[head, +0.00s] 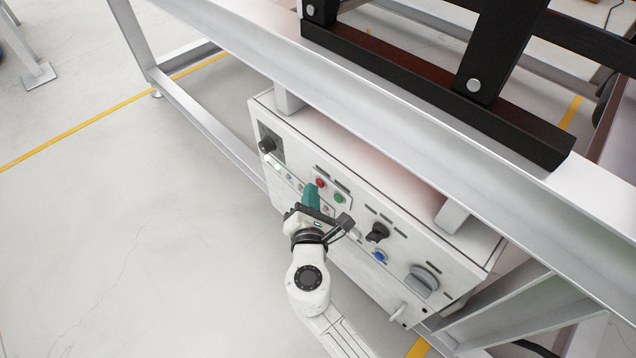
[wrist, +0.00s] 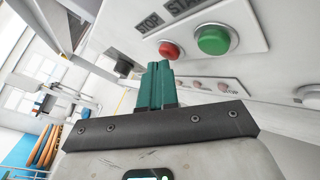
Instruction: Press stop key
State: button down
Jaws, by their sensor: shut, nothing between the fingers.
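The stop key is a round red button (head: 321,183) on the white control box (head: 378,285) under the metal frame. In the wrist view, the red button (wrist: 171,49) sits under the label "STOP", left of a green button (wrist: 213,39) labelled "START". The green button also shows in the head view (head: 340,198). My gripper (head: 313,186) has teal fingers, shut and empty. In the wrist view, the gripper's tips (wrist: 161,63) appear just below the red button, slightly to its left. I cannot tell whether they touch it. The red button's face is in view.
A black rotary switch (head: 377,233), a blue button (head: 380,257) and a large grey knob (head: 422,281) are farther right on the panel. A metal beam (head: 400,124) runs above the box.

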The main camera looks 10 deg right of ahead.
jog(key=shift+w+d, duration=0.15)
jog(key=shift+d, duration=0.05)
dwell(0.6)
jog(key=shift+s+a, duration=0.5)
jog(key=shift+a, duration=0.2)
jog(key=s+a, duration=0.1)
jog(key=a, duration=0.1)
jog(key=s+a, duration=0.1)
jog(key=a, duration=0.1)
jog(key=shift+s+a+p, duration=0.1)
jog(key=shift+s+p, duration=0.2)
jog(key=shift+s, duration=0.05)
dwell(0.7)
